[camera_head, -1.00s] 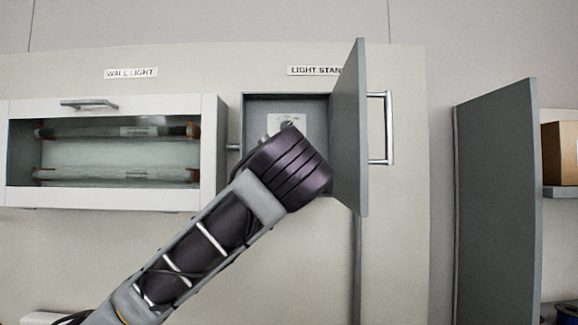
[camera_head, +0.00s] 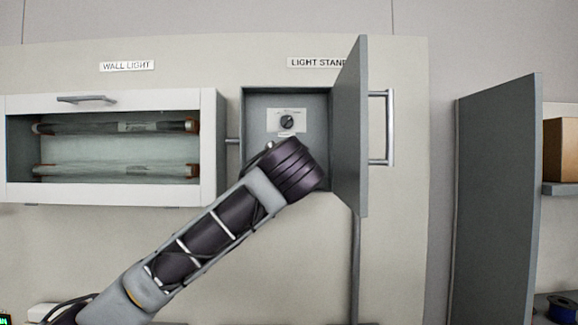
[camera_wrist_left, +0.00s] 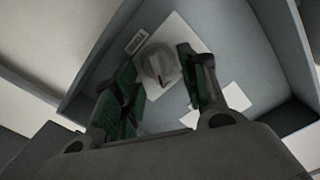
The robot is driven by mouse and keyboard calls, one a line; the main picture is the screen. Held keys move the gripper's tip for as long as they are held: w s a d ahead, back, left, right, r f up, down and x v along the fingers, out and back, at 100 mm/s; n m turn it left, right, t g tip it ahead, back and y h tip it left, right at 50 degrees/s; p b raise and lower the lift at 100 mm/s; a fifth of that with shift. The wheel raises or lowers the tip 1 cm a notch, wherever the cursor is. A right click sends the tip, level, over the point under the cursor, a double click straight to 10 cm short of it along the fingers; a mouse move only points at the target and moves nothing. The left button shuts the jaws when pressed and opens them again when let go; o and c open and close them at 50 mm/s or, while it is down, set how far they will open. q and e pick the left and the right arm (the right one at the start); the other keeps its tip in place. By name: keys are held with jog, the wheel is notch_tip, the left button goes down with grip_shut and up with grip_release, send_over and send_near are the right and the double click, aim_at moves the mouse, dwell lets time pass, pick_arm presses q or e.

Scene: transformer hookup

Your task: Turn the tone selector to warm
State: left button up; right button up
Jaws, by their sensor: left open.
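The tone selector (camera_head: 287,122) is a small round dark knob on a white plate inside the grey open box under the "LIGHT STAND" label. The plate's lettering is too small to read. My right gripper is not in view.
The box's grey door (camera_head: 349,125) stands open just right of my wrist. A white glass-fronted cabinet (camera_head: 110,196) with two tubes is at left. Another grey door (camera_head: 497,200) and a shelf with a brown box (camera_head: 561,150) are at right.

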pick_arm(q)
jog(key=c, duration=0.8)
jog(key=shift+c, duration=0.2)
jog(key=shift+f+n+b, duration=0.15)
jog(key=shift+n+b, duration=1.15)
jog(key=shift+b, duration=0.35)
jog(key=n+b, duration=0.2)
jog(key=shift+a+n, duration=0.15)
jog(key=shift+n, duration=0.15)
jog(key=n+b, duration=0.1)
jog(key=n, duration=0.2)
jog(key=shift+a+b, duration=0.1)
jog(key=shift+b, duration=0.25)
jog(key=shift+a+n+b, duration=0.2)
jog(key=shift+n+b, duration=0.35)
jog(key=shift+n, duration=1.35)
jog(key=shift+a, duration=0.1)
